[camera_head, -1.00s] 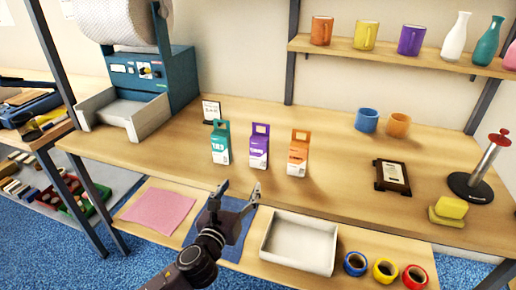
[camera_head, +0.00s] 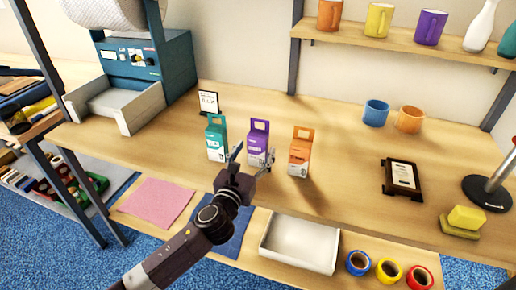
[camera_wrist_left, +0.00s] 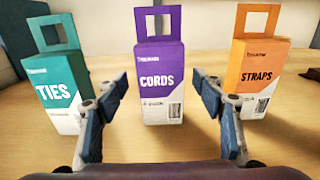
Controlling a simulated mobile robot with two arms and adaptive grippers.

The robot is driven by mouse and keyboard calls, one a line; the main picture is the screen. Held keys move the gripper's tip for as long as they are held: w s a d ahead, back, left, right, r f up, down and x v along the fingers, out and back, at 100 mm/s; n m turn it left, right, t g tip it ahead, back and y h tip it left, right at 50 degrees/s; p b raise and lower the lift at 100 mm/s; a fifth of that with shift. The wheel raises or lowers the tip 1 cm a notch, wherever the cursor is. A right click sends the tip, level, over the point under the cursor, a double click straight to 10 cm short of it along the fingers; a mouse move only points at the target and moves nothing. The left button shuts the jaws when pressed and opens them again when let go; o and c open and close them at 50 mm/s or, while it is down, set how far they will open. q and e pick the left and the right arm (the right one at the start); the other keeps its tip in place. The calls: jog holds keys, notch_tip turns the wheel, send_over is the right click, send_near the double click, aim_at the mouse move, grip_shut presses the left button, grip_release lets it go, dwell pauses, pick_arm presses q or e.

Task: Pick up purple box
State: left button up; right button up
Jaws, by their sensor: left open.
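The purple box (camera_head: 257,143) stands upright on the wooden table between a teal box (camera_head: 216,139) and an orange box (camera_head: 300,152). In the left wrist view the purple box (camera_wrist_left: 161,79) reads "CORDS" and has a handle loop on top. My left gripper (camera_head: 253,158) is open and empty, close in front of the purple box. In the wrist view its fingers (camera_wrist_left: 166,98) are spread to either side of the box's lower half, with gaps on both sides. The teal box (camera_wrist_left: 54,84) reads "TIES" and the orange box (camera_wrist_left: 252,78) reads "STRAPS". My right gripper is not in view.
A small framed sign (camera_head: 208,102) stands behind the teal box. A blue mug (camera_head: 375,113), an orange mug (camera_head: 409,119) and a dark framed plaque (camera_head: 402,178) are to the right. A white tray (camera_head: 300,267) and tape rolls lie along the lower shelf. Table room right of the orange box is clear.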

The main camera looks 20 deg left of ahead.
pick_arm(q)
jog(key=shift+w+d, duration=0.1)
jog(key=shift+w, duration=1.35)
jog(key=c, duration=1.3)
jog(key=shift+c, duration=0.7)
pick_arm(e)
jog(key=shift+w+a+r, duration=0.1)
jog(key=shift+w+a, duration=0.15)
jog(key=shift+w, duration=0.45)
